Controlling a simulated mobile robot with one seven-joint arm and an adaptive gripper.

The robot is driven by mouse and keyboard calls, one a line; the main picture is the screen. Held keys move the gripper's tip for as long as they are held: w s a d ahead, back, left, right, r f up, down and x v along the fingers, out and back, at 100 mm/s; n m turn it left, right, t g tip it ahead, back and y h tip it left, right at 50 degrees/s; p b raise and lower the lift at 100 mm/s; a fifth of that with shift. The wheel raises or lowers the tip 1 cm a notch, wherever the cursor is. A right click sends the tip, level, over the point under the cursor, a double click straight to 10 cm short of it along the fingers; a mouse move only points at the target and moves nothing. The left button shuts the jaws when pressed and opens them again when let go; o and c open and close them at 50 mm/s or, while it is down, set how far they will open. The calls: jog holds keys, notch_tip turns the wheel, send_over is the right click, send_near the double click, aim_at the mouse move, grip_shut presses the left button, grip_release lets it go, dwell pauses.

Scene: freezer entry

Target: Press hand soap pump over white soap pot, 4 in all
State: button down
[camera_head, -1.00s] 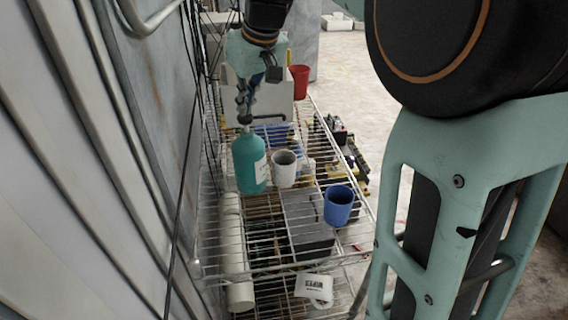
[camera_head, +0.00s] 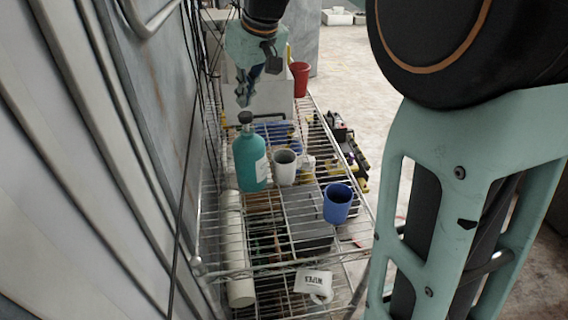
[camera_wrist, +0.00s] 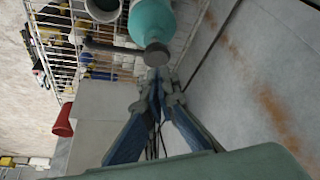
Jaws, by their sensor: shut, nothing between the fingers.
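The teal hand soap bottle (camera_head: 250,163) stands upright on the wire shelf, with a dark pump head (camera_head: 246,117) on top. In the wrist view the round pump head (camera_wrist: 157,54) is just beyond my fingertips, and its dark spout (camera_wrist: 112,47) points left toward a pot. The white soap pot (camera_head: 284,168) stands upright just right of the bottle; its rim is at the wrist view's top edge (camera_wrist: 103,10). My gripper (camera_head: 243,102) is shut and empty, pointing down just above the pump head, with a small gap in the head view.
A blue cup (camera_head: 338,205) stands nearer on the same wire shelf (camera_head: 300,262), and a red cup (camera_head: 300,80) farther back. A white mug (camera_head: 314,284) is near the front. A grey wall (camera_head: 150,130) runs close along the left, with hanging cables.

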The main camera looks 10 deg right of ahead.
notch_tip(320, 180, up, 6)
jog(key=p, duration=0.4)
jog(key=shift+f, duration=0.2)
